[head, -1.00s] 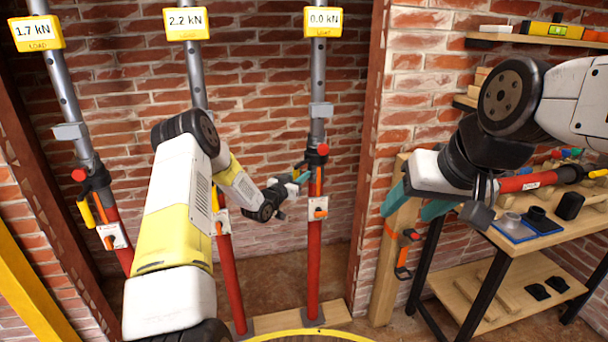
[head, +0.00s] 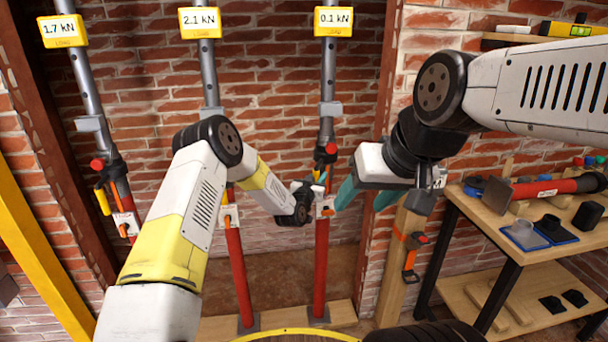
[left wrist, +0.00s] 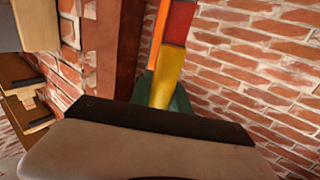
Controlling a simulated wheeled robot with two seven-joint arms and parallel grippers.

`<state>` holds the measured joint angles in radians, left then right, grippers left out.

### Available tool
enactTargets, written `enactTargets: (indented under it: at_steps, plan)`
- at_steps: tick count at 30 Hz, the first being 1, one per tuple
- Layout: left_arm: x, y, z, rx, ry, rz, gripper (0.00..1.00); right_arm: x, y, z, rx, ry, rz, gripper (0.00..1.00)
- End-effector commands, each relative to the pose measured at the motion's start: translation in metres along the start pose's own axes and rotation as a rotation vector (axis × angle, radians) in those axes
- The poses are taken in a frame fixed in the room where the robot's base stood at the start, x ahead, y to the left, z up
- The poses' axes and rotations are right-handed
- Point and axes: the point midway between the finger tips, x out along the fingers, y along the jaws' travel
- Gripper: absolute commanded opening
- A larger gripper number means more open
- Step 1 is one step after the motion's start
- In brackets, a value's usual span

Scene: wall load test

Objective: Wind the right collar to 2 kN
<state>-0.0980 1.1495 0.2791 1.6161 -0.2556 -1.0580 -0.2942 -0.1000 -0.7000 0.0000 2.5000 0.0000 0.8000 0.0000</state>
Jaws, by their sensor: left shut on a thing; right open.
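The right prop (head: 321,262) has a red lower tube and a grey upper tube. Its load display (head: 333,21) reads 0.1 kN. Its dark collar (head: 327,154) has a red knob. My left gripper (head: 319,180) is at the prop just below the collar. In the left wrist view its green fingers are shut on the yellow handle (left wrist: 169,78), with an orange-red part above it. In the head view the handle is mostly hidden. My right gripper (head: 362,196) is open, its teal fingers pointing down beside the prop. I cannot tell whether the nearer finger touches it.
The middle prop (head: 235,270) reads 2.1 kN and the left prop (head: 85,95) 1.7 kN. A wooden post (head: 398,262) with an orange strap stands right of the right prop. A workbench (head: 470,215) holding a red tube (head: 535,188) is at the right.

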Motion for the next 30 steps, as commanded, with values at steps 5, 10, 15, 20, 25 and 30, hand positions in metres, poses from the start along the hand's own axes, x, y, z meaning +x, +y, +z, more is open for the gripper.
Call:
enactTargets:
  at_steps: [5,10,15,20,25,30]
  plan:
    - [0.0009,0.011,0.0001,0.0,0.0,0.006,0.0,0.0,0.0,0.0,0.0,0.0,0.0,0.57]
    - [0.0015,0.0138,0.0,0.0,0.0,0.005,0.0,0.0,0.0,0.0,0.0,0.0,0.0,0.57]
    - [0.0016,0.014,-0.0002,-0.001,0.0,0.006,0.0,0.0,0.0,0.0,0.0,0.0,0.0,0.57]
    - [0.0016,0.0141,-0.0003,-0.001,0.001,0.006,0.0,0.0,0.0,0.0,0.0,0.0,0.0,0.57]
    - [0.0017,0.014,-0.0004,-0.001,0.001,0.006,0.0,0.0,0.0,0.0,0.0,0.0,0.0,0.57]
    - [0.0017,0.0138,-0.0005,-0.001,0.001,0.006,0.0,0.0,0.0,0.0,0.0,0.0,0.0,0.57]
